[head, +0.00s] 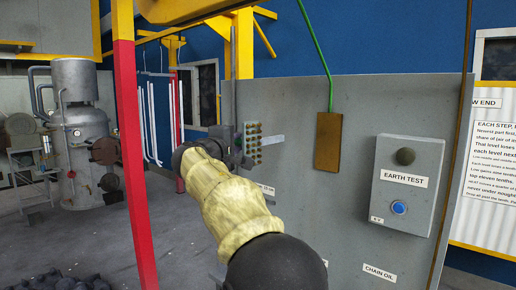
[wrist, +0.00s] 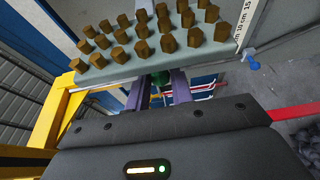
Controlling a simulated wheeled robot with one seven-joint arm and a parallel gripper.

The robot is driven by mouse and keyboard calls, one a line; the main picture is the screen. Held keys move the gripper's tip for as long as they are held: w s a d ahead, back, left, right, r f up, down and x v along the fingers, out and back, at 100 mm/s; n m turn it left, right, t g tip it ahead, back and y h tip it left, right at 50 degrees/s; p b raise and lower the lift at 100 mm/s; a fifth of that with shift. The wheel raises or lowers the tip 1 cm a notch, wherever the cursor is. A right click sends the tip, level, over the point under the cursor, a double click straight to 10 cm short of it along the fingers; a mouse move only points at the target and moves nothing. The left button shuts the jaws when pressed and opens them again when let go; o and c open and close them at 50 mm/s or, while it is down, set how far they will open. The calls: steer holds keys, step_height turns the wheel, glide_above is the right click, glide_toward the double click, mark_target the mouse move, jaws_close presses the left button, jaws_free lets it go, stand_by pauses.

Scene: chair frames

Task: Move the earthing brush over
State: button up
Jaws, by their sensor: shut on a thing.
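My gripper (wrist: 161,92) is in front of a pale plate (wrist: 115,76) with rows of brass studs (wrist: 167,43). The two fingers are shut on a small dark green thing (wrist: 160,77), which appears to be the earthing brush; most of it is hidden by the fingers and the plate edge. In the head view my gripper (head: 224,134) is at the left side of the same studs (head: 254,142), partly hidden by my wrist. I cannot tell whether the brush touches a stud.
A brown plate (head: 327,140) hangs on a green cable (head: 313,40) on the grey panel. An EARTH TEST box (head: 405,205) with a blue button (head: 398,207) is to the right. A red and yellow post (head: 133,150) stands close on the left. A scale (wrist: 249,25) edges the studs.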

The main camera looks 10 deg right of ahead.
mark_target(250, 148)
steer(key=shift+s+d+f+b, duration=0.1)
steer(key=shift+s+d+b, duration=0.1)
steer(key=shift+s+b, duration=0.5)
steer(key=shift+s+d+b, duration=0.15)
steer(key=shift+s+b, duration=0.4)
steer(key=shift+s, duration=0.25)
steer(key=shift+s+d+f+b, duration=0.1)
steer(key=shift+s+d+b, duration=0.35)
steer(key=shift+s+b, duration=0.25)
steer(key=shift+s+d+b, duration=0.45)
steer(key=shift+s+b, duration=0.15)
steer(key=shift+s, duration=0.05)
steer(key=shift+s+d+b, duration=0.3)
steer(key=shift+s+d, duration=0.05)
steer(key=shift+s, duration=0.15)
